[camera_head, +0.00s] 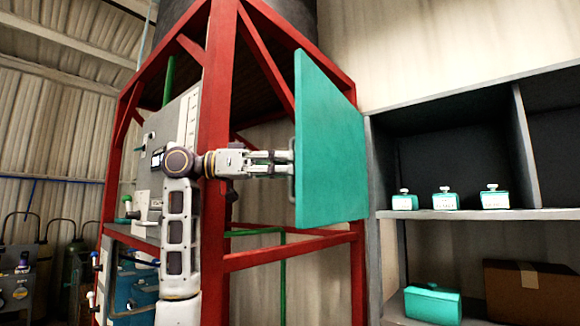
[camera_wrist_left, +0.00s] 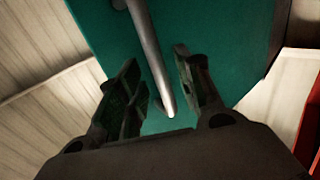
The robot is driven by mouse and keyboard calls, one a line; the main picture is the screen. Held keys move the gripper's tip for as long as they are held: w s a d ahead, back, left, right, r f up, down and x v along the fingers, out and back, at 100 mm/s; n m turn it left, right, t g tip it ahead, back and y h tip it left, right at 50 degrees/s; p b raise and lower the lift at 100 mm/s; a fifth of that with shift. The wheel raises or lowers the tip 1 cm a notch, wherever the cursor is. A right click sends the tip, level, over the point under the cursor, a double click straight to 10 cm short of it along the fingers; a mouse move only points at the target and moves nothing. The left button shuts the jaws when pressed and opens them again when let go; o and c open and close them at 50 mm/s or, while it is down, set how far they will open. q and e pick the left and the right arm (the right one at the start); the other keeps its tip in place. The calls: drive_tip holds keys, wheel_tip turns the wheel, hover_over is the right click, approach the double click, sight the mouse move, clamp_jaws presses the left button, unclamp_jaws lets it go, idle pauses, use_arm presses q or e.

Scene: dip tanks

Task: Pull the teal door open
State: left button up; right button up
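The teal door (camera_head: 332,140) stands swung out at the left edge of the grey shelf unit, and the compartments beside it are uncovered. Its grey bar handle (camera_head: 291,176) is on the door's left part. My left gripper (camera_head: 284,163) reaches the handle from the left. In the left wrist view the handle (camera_wrist_left: 148,50) runs between the two fingers of the gripper (camera_wrist_left: 157,65), with gaps showing on both sides. The teal door (camera_wrist_left: 215,35) fills the background there. The fingers are apart; whether they touch the handle elsewhere is hidden. My right gripper is out of view.
The grey shelf unit (camera_head: 455,214) holds several small teal boxes (camera_head: 445,200), a larger teal box (camera_head: 432,305) and a cardboard box (camera_head: 530,290). A red frame (camera_head: 215,110) stands behind my left arm, close to the door.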

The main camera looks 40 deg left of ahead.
use_arm(q)
drive_tip(key=v, duration=1)
idle(0.7)
